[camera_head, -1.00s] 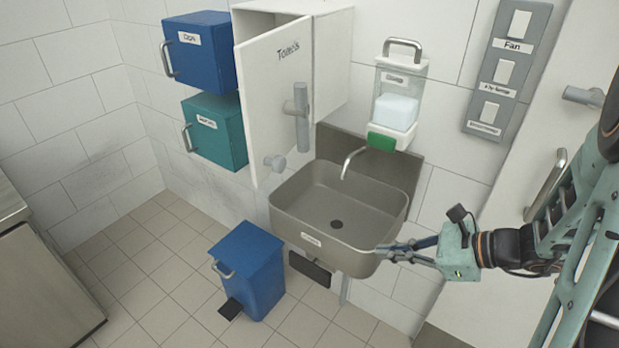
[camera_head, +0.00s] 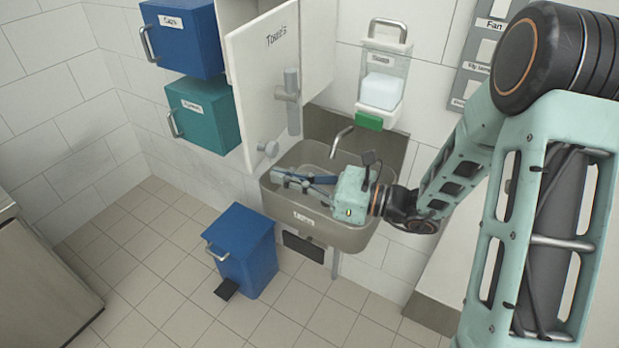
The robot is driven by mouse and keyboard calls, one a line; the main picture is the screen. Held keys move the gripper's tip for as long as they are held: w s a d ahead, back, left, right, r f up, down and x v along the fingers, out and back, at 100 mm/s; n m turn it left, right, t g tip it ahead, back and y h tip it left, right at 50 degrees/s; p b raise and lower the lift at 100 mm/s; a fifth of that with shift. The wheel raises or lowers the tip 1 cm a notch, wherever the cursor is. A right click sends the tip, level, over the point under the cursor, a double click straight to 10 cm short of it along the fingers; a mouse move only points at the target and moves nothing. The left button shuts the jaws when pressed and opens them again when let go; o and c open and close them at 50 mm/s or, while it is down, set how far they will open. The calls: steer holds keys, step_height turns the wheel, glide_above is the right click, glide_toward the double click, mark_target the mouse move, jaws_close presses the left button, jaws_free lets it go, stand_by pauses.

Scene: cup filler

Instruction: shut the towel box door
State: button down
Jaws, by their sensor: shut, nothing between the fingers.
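The towel box (camera_head: 318,45) is a white cabinet on the tiled wall above the sink. Its door (camera_head: 258,75), labelled "Towels", stands open and swung out toward me. The door has a grey vertical handle (camera_head: 292,100) and a round grey knob (camera_head: 268,148) near its lower edge. My gripper (camera_head: 278,178) is shut and empty. It appears over the sink, just below and right of the knob in the picture. I cannot tell whether it touches the door. Most of the box's inside is hidden behind the door.
A soap dispenser (camera_head: 382,85) hangs to the right. Blue (camera_head: 183,38) and teal (camera_head: 203,112) boxes are left of the door. A blue bin (camera_head: 243,255) stands on the floor.

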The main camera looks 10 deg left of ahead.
mark_target(253, 169)
steer(key=shift+w+a+p, duration=0.2)
steer(key=shift+a, duration=0.75)
steer(key=shift+w+a+p, duration=0.15)
steer(key=shift+w+a, duration=0.05)
steer(key=shift+a, duration=0.75)
steer(key=shift+a, duration=0.15)
